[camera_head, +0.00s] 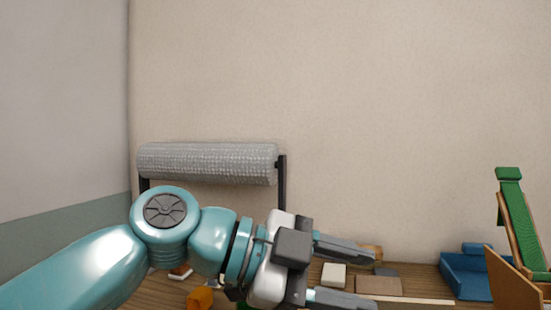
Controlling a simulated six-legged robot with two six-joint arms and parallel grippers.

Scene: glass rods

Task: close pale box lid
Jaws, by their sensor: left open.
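My left arm reaches in from the left, and my left gripper (376,280) is open, its two grey fingers pointing right above the table. Nothing shows clasped between them. A light brown wooden panel (512,282) stands tilted at the right edge, to the right of the gripper and apart from it. It looks like part of a box, but the frame cuts it off, so I cannot tell whether it is the pale box or its lid. A small cream block (333,275) lies between the fingers' bases. My right gripper is not in view.
A tan flat block (379,286) lies by the fingertips. A blue tray (465,276) and a tall green slanted piece (519,225) stand at the right. An orange block (200,298) lies below my arm. A grey roll (207,163) hangs on a dark stand behind.

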